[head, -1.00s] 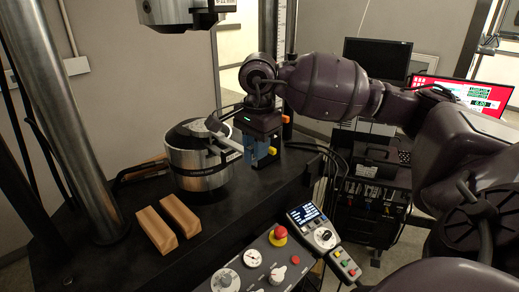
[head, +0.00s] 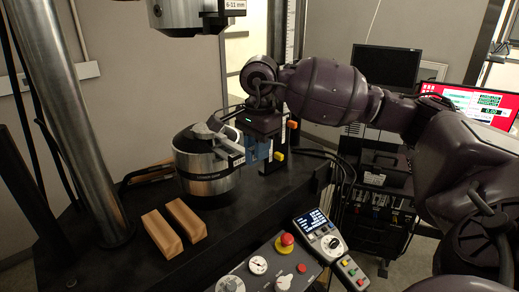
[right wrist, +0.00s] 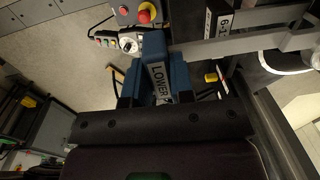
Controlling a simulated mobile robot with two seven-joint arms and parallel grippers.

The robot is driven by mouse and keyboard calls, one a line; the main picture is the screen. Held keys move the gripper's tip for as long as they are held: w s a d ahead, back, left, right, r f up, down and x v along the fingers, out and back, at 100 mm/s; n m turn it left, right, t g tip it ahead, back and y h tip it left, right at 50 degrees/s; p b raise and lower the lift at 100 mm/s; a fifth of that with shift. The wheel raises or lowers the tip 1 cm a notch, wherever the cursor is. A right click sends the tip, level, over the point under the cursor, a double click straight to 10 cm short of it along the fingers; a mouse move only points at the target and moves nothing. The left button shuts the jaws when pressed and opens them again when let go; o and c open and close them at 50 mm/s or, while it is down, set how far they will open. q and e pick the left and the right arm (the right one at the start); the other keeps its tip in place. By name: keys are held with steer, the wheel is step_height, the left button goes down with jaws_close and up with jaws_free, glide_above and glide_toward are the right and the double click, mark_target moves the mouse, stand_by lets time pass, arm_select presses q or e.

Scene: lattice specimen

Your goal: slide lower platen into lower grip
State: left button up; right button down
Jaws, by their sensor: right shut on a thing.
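The lower grip (head: 205,180) is a round metal cylinder with a dark band, standing on the black machine table. My right gripper (head: 262,151) is beside it on the right, with blue fingers shut on the lower platen. In the right wrist view the blue fingers (right wrist: 155,88) close on a piece labelled LOWER (right wrist: 160,82). The platen's grey metal part (head: 222,138) reaches left to the top of the lower grip; the wrist view shows a long grey bar (right wrist: 245,44) running right. How deep it sits in the grip is hidden. My left gripper is not in view.
The upper grip (head: 185,14) hangs above. Two wooden blocks (head: 174,229) lie in front of the lower grip, left of the control panel with a red emergency button (head: 286,241). A steel column (head: 66,120) stands at left. A monitor and a dark cart are behind at right.

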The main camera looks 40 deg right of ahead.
steer(key=shift+w+a+r+b, duration=0.15)
steer(key=shift+w+b, duration=0.3)
steer(key=shift+w, duration=0.85)
steer(key=c, duration=0.9)
jaws_free()
steer(key=shift+s, duration=0.15)
steer(key=shift+o, duration=1.1)
steer(key=shift+f, duration=0.2)
steer(key=shift+o, duration=1.2)
steer(key=shift+r, duration=0.15)
